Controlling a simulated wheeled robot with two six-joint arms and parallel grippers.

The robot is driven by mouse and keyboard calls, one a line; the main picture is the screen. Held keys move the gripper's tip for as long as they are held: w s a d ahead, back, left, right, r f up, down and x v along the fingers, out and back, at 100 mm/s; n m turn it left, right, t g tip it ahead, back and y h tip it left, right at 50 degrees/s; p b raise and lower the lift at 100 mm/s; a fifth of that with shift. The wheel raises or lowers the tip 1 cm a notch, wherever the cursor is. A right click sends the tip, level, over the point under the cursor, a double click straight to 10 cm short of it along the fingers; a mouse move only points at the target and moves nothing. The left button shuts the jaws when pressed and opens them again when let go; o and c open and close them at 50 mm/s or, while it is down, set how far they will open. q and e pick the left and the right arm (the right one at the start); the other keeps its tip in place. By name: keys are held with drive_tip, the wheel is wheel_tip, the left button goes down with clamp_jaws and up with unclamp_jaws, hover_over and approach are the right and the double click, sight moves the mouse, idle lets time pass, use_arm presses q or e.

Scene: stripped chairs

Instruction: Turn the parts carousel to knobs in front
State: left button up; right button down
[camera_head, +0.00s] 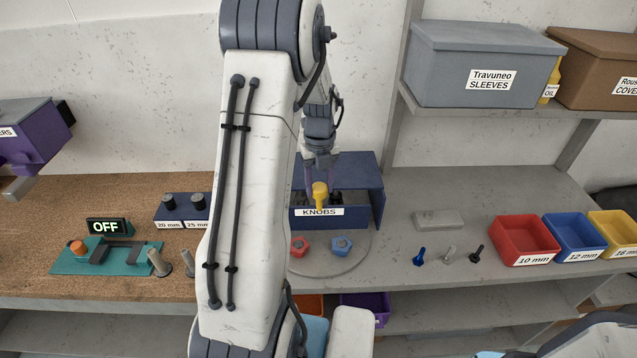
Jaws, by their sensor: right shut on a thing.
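The parts carousel is a round grey plate (345,262) on the bench, partly hidden behind my right arm. A dark blue bin (368,175) labelled KNOBS (320,211) stands on it, label toward me. A red nut-like part (299,246) and a blue one (341,246) lie on the plate in front of the bin. My right gripper (320,182) reaches down at the bin and is shut on a yellow knob-shaped piece (320,196) just above the label. Whether this piece is loose or fixed to the carousel cannot be told. My left gripper is not in view.
A grey lidded box (485,65) sits on the shelf above.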

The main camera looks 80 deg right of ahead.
idle(0.3)
drive_tip(key=shift+c, duration=1.5)
unclamp_jaws()
wheel_tip(320, 180, up, 9)
drive_tip(key=shift+r+b, duration=0.1)
drive_tip(key=shift+b, duration=0.75)
drive_tip(key=shift+r, duration=0.7)
